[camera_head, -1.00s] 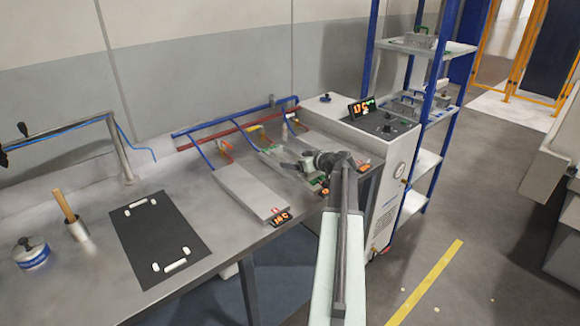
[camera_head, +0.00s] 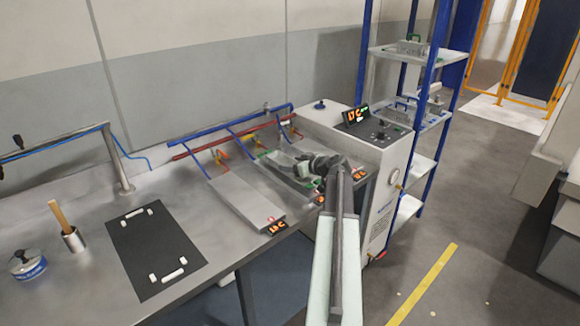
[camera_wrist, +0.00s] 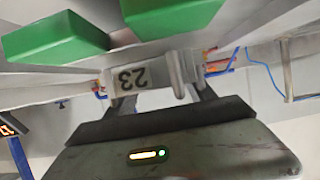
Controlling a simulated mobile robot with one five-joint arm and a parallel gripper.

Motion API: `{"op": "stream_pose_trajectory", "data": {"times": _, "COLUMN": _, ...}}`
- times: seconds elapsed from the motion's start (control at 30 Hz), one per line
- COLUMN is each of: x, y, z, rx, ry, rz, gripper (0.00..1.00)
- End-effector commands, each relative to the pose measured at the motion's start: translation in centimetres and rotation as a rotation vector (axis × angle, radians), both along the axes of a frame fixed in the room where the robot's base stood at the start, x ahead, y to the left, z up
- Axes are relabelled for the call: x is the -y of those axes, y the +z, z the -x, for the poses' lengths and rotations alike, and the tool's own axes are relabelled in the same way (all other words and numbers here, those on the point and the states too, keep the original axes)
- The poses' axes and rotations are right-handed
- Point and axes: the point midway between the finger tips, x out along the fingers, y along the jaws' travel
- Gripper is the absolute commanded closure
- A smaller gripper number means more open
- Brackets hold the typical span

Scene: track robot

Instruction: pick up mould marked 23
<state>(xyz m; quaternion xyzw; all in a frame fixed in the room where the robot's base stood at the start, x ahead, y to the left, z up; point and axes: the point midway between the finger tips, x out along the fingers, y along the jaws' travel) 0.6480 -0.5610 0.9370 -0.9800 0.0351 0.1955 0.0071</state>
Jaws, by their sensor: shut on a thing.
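In the wrist view, a grey metal piece marked 23 (camera_wrist: 131,80), its number upside down, sits between the fingers of my gripper (camera_wrist: 160,95). My gripper is shut on this mould marked 23. Two green blocks (camera_wrist: 55,38) show at the top of that view, close to the mould. In the head view my gripper (camera_head: 318,166) is over the middle and right flat plates on the bench. The mould is small there and partly hidden by my gripper, so I cannot tell whether it touches the plate.
A flat grey plate (camera_head: 235,198) with a red display lies to the left. A white control cabinet (camera_head: 352,133) stands close on the right, beside a blue shelf rack (camera_head: 426,105). A black mat (camera_head: 150,250), a tin (camera_head: 27,263) and a cup (camera_head: 73,239) occupy the bench's left part.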

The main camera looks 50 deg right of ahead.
Motion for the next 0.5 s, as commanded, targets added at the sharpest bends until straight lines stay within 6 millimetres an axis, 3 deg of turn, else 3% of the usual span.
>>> {"op": "stream_pose_trajectory", "data": {"times": 0.2, "x": 0.0, "y": 2.3, "z": 0.0, "rx": 0.002, "ry": 0.000, "rz": -0.001, "gripper": 1.00}}
{"op": "stream_pose_trajectory", "data": {"times": 0.5, "x": 0.0, "y": 2.2, "z": 4.2, "rx": 0.002, "ry": -0.004, "rz": -0.001, "gripper": 1.00}}
